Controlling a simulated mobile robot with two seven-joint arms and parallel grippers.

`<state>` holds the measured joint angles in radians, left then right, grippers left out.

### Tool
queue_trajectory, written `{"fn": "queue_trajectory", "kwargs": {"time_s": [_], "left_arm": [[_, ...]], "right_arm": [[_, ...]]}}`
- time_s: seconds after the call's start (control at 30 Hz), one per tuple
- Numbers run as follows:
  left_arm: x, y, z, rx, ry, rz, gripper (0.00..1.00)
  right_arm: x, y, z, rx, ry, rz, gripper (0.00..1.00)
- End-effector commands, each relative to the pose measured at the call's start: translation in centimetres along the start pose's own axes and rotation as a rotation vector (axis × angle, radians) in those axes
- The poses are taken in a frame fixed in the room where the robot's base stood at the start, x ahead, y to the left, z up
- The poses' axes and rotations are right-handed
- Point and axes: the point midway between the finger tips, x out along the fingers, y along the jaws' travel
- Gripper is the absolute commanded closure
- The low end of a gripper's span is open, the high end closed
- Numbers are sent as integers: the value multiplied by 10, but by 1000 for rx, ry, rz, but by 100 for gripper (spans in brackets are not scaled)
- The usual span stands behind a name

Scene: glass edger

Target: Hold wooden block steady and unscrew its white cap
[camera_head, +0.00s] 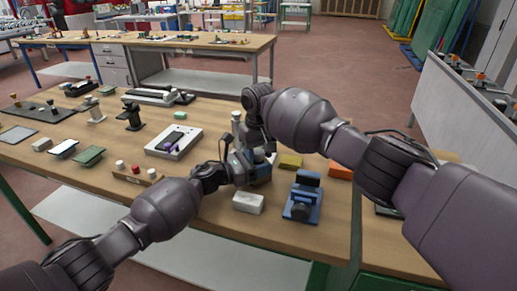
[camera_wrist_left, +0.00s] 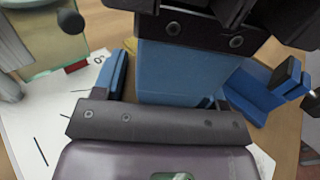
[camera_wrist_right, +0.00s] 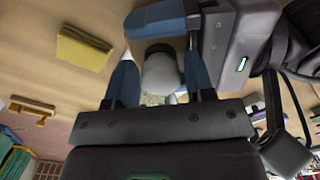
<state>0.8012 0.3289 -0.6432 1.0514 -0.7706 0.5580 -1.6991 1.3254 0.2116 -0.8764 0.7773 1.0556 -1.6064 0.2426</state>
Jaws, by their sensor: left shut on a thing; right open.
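My left gripper (camera_head: 246,167) and right gripper (camera_head: 266,150) meet closely over the front of the workbench in the head view. My left gripper is shut on the wooden block (camera_wrist_right: 150,49), whose small tan part shows in the right wrist view behind the left gripper's blue finger. A pale round cap (camera_wrist_right: 162,75) sits between the blue fingers of my open right gripper (camera_wrist_right: 160,85). I cannot tell whether the fingers touch it. In the left wrist view, blue and dark gripper parts cover the block; the left gripper shows there too (camera_wrist_left: 165,85).
On the workbench (camera_head: 215,215), a white block (camera_head: 248,203) and a blue vise-like fixture (camera_head: 303,200) stand close in front of the grippers. A yellow block (camera_head: 290,161) and an orange one (camera_head: 340,170) lie right.

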Motion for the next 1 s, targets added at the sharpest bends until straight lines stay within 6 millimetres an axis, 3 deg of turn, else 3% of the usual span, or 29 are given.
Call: {"fn": "queue_trajectory", "kwargs": {"time_s": [0.13,0.4,0.8,1.0], "left_arm": [[0,0,0,0,1,0,100],[0,0,0,0,1,0,100],[0,0,0,0,1,0,100],[0,0,0,0,1,0,100]], "right_arm": [[0,0,0,0,0,0,51],[0,0,0,1,0,0,90],[0,1,0,-259,0,0,90],[0,1,0,-295,0,1,90]]}}
